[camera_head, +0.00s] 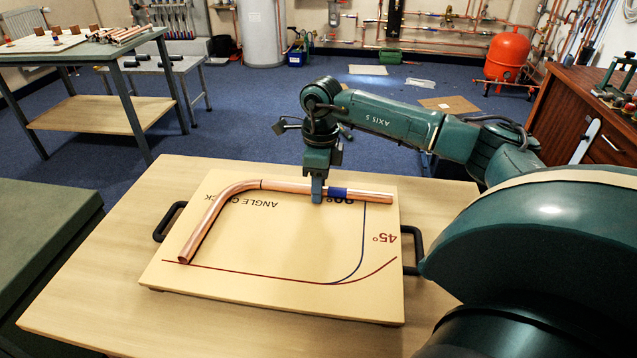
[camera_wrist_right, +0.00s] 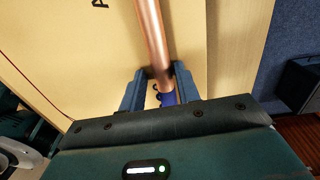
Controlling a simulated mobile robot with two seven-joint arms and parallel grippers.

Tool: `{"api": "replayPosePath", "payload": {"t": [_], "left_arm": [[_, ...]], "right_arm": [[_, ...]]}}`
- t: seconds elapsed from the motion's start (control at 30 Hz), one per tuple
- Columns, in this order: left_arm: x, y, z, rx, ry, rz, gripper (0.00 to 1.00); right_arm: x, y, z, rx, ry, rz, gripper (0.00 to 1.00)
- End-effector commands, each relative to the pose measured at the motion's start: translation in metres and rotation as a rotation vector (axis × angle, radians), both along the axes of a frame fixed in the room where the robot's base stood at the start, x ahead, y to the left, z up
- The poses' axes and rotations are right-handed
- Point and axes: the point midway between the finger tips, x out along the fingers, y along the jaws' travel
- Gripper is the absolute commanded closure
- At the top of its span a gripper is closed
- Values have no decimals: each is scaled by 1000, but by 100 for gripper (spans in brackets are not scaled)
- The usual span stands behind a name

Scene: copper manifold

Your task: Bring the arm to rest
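A bent copper pipe (camera_head: 206,222) with a blue band (camera_head: 346,193) lies on the angle-check board (camera_head: 270,235), its straight end to the right and its bent leg running toward the front left. My right gripper (camera_head: 317,195) points down at the straight part, just left of the band. In the right wrist view, the fingers of my right gripper (camera_wrist_right: 160,78) stand on either side of the copper pipe (camera_wrist_right: 154,35), very close to it. I cannot tell whether they press on it. The blue band (camera_wrist_right: 168,99) shows between them. My left gripper is out of view.
The board lies on a wooden table (camera_head: 90,285) and has dark handles (camera_head: 168,222) at its sides. A green bench (camera_head: 45,240) stands at the left. A workbench with pipes (camera_head: 90,115) is at the back left, and a wooden cabinet (camera_head: 590,125) at the right.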

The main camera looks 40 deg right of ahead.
Motion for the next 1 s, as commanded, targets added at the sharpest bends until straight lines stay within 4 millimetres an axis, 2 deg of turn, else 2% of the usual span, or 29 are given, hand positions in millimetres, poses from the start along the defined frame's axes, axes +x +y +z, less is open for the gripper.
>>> {"api": "replayPosePath", "payload": {"t": [0.03,0.17,0.33,1.0], "left_arm": [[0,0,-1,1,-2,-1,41],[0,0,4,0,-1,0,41],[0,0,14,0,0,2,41],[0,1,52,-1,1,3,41]], "right_arm": [[-4,-1,-13,-7,22,-1,59],[-4,-1,-7,-8,22,-1,57],[-5,-2,6,-10,22,-3,51],[-4,-1,59,-6,16,0,51]]}}
